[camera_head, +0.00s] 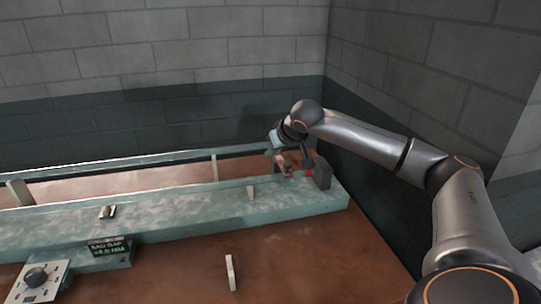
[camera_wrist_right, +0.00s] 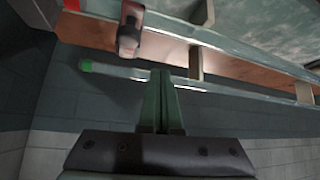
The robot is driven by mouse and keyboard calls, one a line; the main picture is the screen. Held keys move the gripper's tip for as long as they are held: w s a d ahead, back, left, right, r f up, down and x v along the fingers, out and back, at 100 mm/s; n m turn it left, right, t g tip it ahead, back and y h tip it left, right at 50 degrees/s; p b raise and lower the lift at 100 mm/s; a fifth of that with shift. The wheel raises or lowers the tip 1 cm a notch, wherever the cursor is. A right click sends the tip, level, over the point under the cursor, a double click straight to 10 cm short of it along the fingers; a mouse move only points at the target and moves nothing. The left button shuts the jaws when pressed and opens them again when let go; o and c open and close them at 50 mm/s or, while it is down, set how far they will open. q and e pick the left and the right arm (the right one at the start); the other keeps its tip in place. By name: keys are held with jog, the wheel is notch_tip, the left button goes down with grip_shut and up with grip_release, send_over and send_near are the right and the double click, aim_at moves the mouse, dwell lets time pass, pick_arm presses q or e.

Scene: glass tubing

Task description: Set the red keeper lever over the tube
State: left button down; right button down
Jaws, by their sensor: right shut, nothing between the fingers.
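My right gripper (camera_head: 277,151) is at the far right end of the long bench. In the right wrist view its green fingers (camera_wrist_right: 161,98) are together with nothing between them. A small red part (camera_head: 308,174) sits by a dark block at the bench end, just right of and below the gripper. A red patch (camera_wrist_right: 72,5) also shows at the top edge of the right wrist view. A grey fitting with a pinkish top (camera_wrist_right: 130,30) stands beyond the fingertips, apart from them. I cannot tell which part is the keeper lever, nor make out a glass tube. My left gripper is not seen.
The pale green bench beam (camera_head: 160,218) runs leftward, with a thin rail (camera_head: 110,164) behind it; the rail's green end (camera_wrist_right: 86,66) is near the fingers. A gap display (camera_head: 110,248) and knob box (camera_head: 38,280) are at front left. Brick walls stand behind and right.

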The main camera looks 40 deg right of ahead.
jog(key=s+d+r, duration=0.4)
jog(key=d+r, duration=0.1)
jog(key=r, duration=0.1)
jog(key=shift+r, duration=0.15)
jog(key=shift+s, duration=0.1)
dwell(0.4)
